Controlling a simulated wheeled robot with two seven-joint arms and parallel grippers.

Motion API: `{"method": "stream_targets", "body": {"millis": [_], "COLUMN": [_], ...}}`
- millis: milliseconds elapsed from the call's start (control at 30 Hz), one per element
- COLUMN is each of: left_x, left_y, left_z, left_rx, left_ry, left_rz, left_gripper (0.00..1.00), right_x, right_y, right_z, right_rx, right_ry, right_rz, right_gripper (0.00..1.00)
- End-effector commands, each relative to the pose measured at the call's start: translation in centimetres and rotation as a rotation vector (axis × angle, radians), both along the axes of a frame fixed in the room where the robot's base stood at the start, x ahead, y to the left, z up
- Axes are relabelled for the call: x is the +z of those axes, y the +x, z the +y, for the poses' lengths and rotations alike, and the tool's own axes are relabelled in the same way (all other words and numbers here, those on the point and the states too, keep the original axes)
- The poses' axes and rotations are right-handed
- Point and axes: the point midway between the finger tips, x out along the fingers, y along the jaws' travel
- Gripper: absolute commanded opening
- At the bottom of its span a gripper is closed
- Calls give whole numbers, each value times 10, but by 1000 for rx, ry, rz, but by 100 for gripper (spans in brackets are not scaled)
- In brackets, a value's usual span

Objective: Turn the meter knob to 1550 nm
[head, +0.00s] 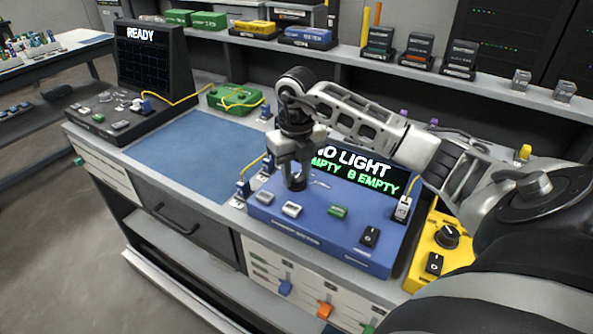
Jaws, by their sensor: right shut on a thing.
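The blue power meter (325,237) sits at the front of the bench, its display (358,172) reading NO LIGHT with EMPTY twice in green below. My right gripper (297,184) points down over the back left of the meter's top, shut on the meter knob. The gripper hides most of the knob, so I cannot read its setting. White marks (320,184) show on the panel just right of the fingers. My left gripper is not in view.
A yellow box (425,262) with a black knob stands right of the meter, partly behind my right arm. A blue mat (190,150) lies to the left, mostly clear. A dark device (150,60) reading READY and a green box (233,97) stand behind.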

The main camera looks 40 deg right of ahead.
Motion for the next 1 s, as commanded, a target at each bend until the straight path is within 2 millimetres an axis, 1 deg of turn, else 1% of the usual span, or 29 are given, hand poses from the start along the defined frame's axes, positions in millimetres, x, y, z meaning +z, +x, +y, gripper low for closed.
{"method": "stream_targets", "body": {"millis": [267,467,700,1000], "left_x": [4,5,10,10], "left_y": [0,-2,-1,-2], "left_z": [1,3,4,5], "left_rx": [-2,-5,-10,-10], "left_ry": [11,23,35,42], "left_rz": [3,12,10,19], "left_gripper": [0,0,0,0], "right_x": [2,2,2,2], "right_y": [0,0,0,0], "right_z": [0,-1,-1,0], "right_rx": [-142,-316,-531,-741], "right_ry": [0,-1,-1,0], "right_rz": [2,2,1,0], "right_gripper": [9,9,9,9]}}
